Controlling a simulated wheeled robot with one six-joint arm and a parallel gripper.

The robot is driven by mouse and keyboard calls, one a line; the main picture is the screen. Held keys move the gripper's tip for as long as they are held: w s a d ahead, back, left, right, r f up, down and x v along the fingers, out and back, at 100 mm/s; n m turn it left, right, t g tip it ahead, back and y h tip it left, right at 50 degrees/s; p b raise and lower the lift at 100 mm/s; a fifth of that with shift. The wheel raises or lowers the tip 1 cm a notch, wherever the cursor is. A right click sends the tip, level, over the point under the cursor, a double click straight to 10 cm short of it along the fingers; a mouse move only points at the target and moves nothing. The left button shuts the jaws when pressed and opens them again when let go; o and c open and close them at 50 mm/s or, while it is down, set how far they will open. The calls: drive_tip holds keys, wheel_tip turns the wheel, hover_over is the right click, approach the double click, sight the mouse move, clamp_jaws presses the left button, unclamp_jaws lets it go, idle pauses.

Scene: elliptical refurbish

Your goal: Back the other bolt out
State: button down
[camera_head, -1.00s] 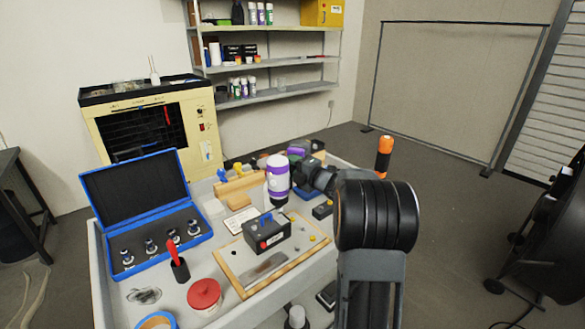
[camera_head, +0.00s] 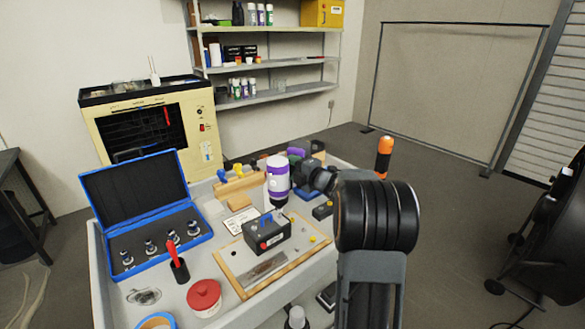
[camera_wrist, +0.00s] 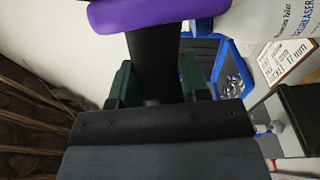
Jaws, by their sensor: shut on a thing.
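My gripper (camera_wrist: 155,86) is shut on the black shaft of a tool (camera_wrist: 155,55) with a purple end, between two green finger pads in the wrist view. In the head view the tool's purple part (camera_head: 296,152) shows beside my gripper, behind the white and purple bottle. A black box (camera_head: 267,233) with a blue handle and a red round part sits on a wood-edged board (camera_head: 236,272). My gripper is beyond and right of that box. The tool's working end is out of the wrist view. I cannot make out a bolt for certain.
The white and purple bottle (camera_head: 278,180) stands close to my gripper. An open blue socket case (camera_head: 128,266), a red-lidded tub (camera_head: 204,297), a red-handled tool (camera_head: 173,250) and a card (camera_wrist: 287,57) marked 17 mm crowd the cart.

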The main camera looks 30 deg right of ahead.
drive_tip(key=shift+r, duration=0.2)
drive_tip(key=shift+r+p, duration=2.5)
drive_tip(key=shift+r, duration=1.95)
drive_tip(key=shift+r, duration=0.1)
drive_tip(key=p, duration=0.2)
drive_tip(key=shift+r+p, duration=0.35)
drive_tip(key=shift+p, duration=0.05)
drive_tip(key=shift+f+b, duration=2.05)
drive_tip(key=shift+f, duration=1.2)
drive_tip(key=shift+f+b, duration=1.05)
drive_tip(key=shift+b, duration=0.05)
drive_tip(key=shift+r, duration=0.25)
drive_tip(key=shift+r+p, duration=0.5)
drive_tip(key=shift+r, duration=0.85)
